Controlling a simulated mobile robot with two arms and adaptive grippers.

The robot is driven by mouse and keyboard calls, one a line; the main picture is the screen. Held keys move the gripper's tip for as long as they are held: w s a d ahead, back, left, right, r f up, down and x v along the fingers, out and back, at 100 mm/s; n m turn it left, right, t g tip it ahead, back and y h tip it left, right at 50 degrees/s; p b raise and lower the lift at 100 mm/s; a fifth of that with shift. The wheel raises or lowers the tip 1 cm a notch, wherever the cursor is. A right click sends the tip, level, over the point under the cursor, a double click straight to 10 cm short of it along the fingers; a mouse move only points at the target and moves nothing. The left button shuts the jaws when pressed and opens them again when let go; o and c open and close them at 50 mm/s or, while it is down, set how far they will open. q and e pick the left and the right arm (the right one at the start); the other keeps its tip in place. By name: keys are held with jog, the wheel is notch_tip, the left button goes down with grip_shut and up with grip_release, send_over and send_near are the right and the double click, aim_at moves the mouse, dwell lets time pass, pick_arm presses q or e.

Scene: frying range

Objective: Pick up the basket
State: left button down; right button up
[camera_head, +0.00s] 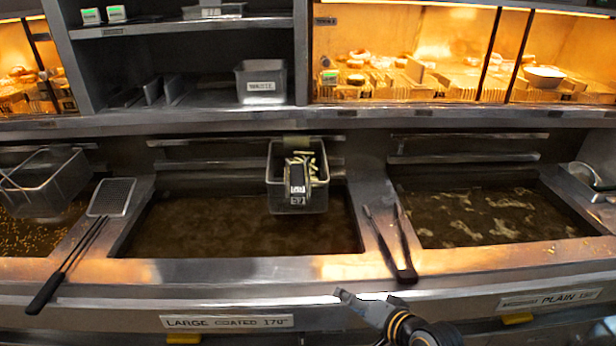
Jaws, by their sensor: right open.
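A grey metal basket (319,196) hangs at the back of the middle fryer, over the dark oil. Pale stick-like pieces of food show inside it, and a dark piece with a white label covers part of its front. Another grey basket (52,186) is at the left fryer, tilted, with a thin wire handle. My right gripper (364,296) is low in the picture, in front of the fryer's front edge. It is open and empty, well apart from the middle basket. My left gripper is not in view.
A skimmer (110,197) with a long black handle rests on the left divider. Tongs (401,246) lie on the right divider. The right fryer (487,217) holds oil with pale food. Shelves and a lit food cabinet (408,57) stand behind.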

jog(key=w+a+r+m+t+y, duration=0.1)
jog(key=w+r+m+t+y, duration=0.1)
jog(key=w+r, duration=0.35)
jog(key=w+a+r+m+t+y, duration=0.1)
jog(key=w+r, duration=0.1)
jog(key=r, duration=0.7)
jog(key=m+t+y, duration=0.1)
jog(key=m, duration=0.1)
send_near(304, 173)
jog(key=shift+w+d+f+p+x, duration=0.15)
jog(key=shift+p+x, duration=0.4)
jog(key=shift+x, duration=1.4)
jog(key=shift+w+d+f+p+x, duration=0.2)
jog(key=shift+p+x, duration=0.3)
jog(key=shift+x, duration=1.45)
jog(key=shift+d+f+p+x, duration=0.2)
jog(key=shift+p+x, duration=0.35)
jog(key=shift+x, duration=1.35)
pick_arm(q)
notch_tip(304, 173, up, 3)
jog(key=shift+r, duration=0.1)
pick_arm(e)
jog(key=shift+a, duration=0.1)
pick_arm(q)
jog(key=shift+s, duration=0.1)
pick_arm(e)
jog(key=shift+s, duration=0.1)
